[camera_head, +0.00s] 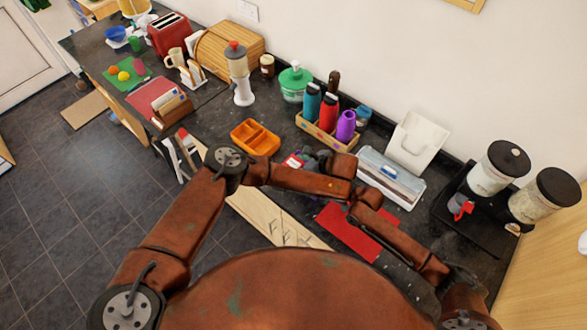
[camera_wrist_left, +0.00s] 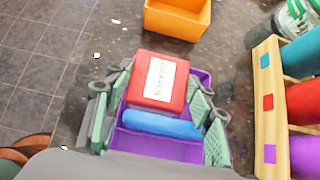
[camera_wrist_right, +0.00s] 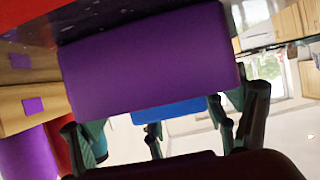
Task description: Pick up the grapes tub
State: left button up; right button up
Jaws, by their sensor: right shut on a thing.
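The grapes tub (camera_wrist_left: 158,82) is a red box with a white label whose print reads like "grapes". It sits at one end of a purple open box (camera_wrist_left: 150,145), with a blue item (camera_wrist_left: 160,124) beside it. In the head view the tub (camera_head: 294,160) shows partly, near my dark left gripper (camera_head: 312,160). In the left wrist view my left gripper (camera_wrist_left: 157,112) is open, its fingers on either side of the tub. My right gripper (camera_wrist_right: 165,125) is shut on the purple box (camera_wrist_right: 150,62), seen close up in the right wrist view. My arms hide much in the head view.
A wooden bottle rack (camera_head: 322,133) stands behind, and a clear bin (camera_head: 390,178) stands to the right. A red mat (camera_head: 348,232) lies in front. Cereal dispensers (camera_head: 500,168) stand far right.

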pick_arm(q)
jog(key=c, duration=0.7)
notch_tip(320, 180, up, 18)
dwell(0.4)
pick_arm(e)
jog(key=o, duration=1.2)
jog(key=shift+o, duration=0.2)
jog(key=v, duration=1)
jog(key=shift+s+d, duration=0.1)
jog(key=shift+d, duration=0.15)
jog(key=shift+v, duration=0.75)
